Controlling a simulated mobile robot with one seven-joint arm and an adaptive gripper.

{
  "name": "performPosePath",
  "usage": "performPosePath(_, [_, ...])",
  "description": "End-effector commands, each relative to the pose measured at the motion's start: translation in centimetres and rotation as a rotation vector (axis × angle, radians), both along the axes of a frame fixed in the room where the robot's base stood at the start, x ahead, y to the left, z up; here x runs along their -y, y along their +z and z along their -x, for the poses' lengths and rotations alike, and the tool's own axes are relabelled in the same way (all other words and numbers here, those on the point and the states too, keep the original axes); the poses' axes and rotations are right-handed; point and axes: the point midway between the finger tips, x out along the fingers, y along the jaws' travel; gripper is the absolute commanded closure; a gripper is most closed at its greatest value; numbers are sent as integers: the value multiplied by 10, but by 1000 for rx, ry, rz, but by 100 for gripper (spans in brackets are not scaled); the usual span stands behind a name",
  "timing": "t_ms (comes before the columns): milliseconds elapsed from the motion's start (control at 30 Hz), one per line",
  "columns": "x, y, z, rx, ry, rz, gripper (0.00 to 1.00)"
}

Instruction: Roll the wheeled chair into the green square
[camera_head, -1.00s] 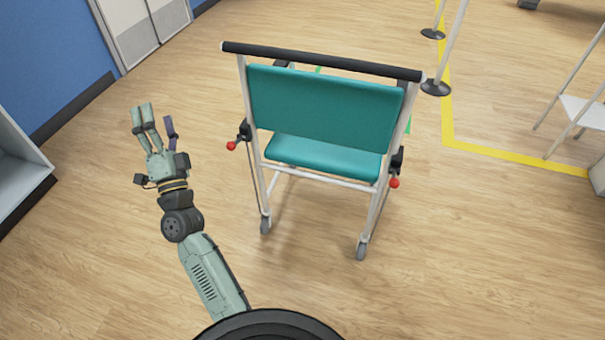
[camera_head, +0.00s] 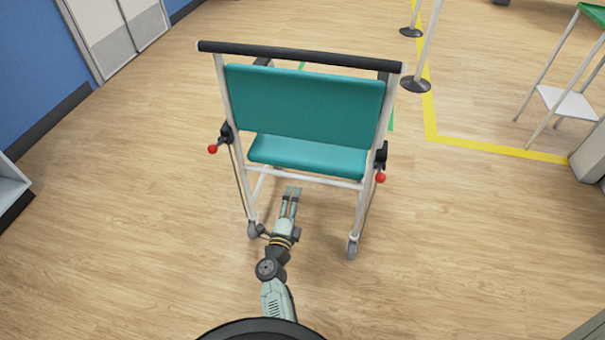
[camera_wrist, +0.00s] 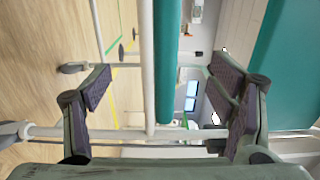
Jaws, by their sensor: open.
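The wheeled chair (camera_head: 305,105) has a teal back and seat, a white frame, a black push bar across the top and red-knobbed levers. It stands upright with its back toward me. Only slivers of the green square's outline (camera_head: 391,116) show beyond the chair; the rest is hidden. My gripper (camera_head: 291,192) is low behind the chair, between its rear legs and below the seat. In the wrist view my gripper (camera_wrist: 160,90) has its fingers wide apart. A white frame bar (camera_wrist: 146,60) and the teal seat edge (camera_wrist: 167,70) show between them; I cannot tell if anything touches.
A yellow floor line (camera_head: 480,146) runs to the right of the chair, with barrier posts (camera_head: 415,84) on dark bases. A white stand (camera_head: 566,102) is at the right, and cabinet doors (camera_head: 120,30) at the back left. The floor left of the chair is clear.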

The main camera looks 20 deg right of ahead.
Motion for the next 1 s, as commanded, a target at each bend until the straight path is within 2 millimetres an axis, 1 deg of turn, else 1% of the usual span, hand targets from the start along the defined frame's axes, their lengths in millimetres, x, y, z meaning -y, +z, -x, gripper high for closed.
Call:
performPosePath(33, [6, -3, -11, 5, -1, -2, 23])
performPosePath(300, [45, -2, -66, 4, -3, -2, 23])
performPosePath(400, [56, -2, -84, 4, -2, -1, 23])
performPosePath(500, [67, -2, -98, 3, -2, -1, 23])
performPosePath(600, [73, -2, -108, 2, 0, 0, 23])
performPosePath(700, [77, 0, -114, 1, 0, 0, 23])
performPosePath(1000, [78, 0, -116, 1, 1, 1, 23])
